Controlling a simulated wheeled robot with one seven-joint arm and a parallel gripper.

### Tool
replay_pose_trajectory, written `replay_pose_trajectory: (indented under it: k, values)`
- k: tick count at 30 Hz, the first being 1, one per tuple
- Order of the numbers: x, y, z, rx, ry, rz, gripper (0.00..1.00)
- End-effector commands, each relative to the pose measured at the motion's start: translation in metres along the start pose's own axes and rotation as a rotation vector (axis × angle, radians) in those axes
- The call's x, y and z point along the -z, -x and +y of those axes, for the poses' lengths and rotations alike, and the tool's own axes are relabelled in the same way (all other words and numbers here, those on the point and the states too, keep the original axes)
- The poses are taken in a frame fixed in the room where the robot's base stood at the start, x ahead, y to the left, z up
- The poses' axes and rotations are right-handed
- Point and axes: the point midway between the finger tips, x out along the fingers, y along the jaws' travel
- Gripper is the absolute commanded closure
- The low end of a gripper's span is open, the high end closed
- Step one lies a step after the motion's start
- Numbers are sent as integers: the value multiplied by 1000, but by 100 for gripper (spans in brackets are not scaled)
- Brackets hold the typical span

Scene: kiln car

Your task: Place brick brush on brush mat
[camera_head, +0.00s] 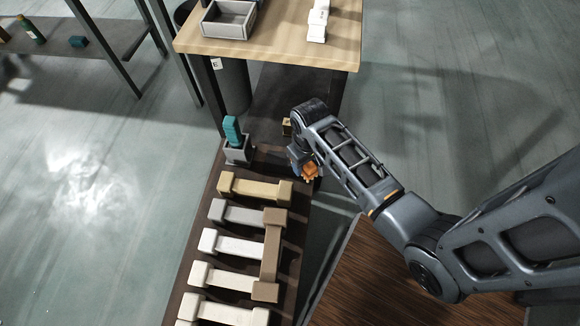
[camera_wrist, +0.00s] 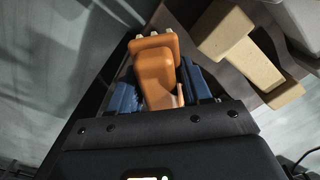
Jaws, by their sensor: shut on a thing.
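The brick brush is orange, with a broad body and a pale bristled edge, and shows in the wrist view (camera_wrist: 157,72) between the two blue fingers of my gripper (camera_wrist: 160,90). My gripper is shut on it. In the head view the brush (camera_head: 311,172) shows as a small orange shape below my gripper (camera_head: 304,163), at the right edge of the long dark bench, just right of the tan brick piece. Whether the brush touches the bench cannot be told. I cannot make out the brush mat in either view.
Several dumbbell-shaped brick pieces, one tan (camera_head: 255,189), lie in a row on the dark bench; a brown one (camera_head: 271,255) lies across others. A grey box (camera_head: 238,153) holds a teal object (camera_head: 232,130). A wooden table (camera_head: 285,48) stands behind. A small yellowish block (camera_head: 286,127) sits near my wrist.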

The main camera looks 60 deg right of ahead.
Motion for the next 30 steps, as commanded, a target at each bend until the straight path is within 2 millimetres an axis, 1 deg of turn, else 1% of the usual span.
replay_pose_trajectory:
  k: [1, 4, 9, 12, 18, 20, 22, 30]
  values:
    - [11, -8, -5, 1, 1, 1, 76]
    - [28, -18, -12, 1, 1, 2, 76]
    - [42, -28, -19, 0, 1, 1, 76]
    - [44, -33, -20, 0, 1, 0, 76]
    - [43, -61, -20, 0, 1, -1, 76]
    - [43, -66, -20, 0, 1, -1, 76]
    - [43, -69, -20, 0, 1, 0, 76]
    - [43, -69, -20, 0, 1, 1, 76]
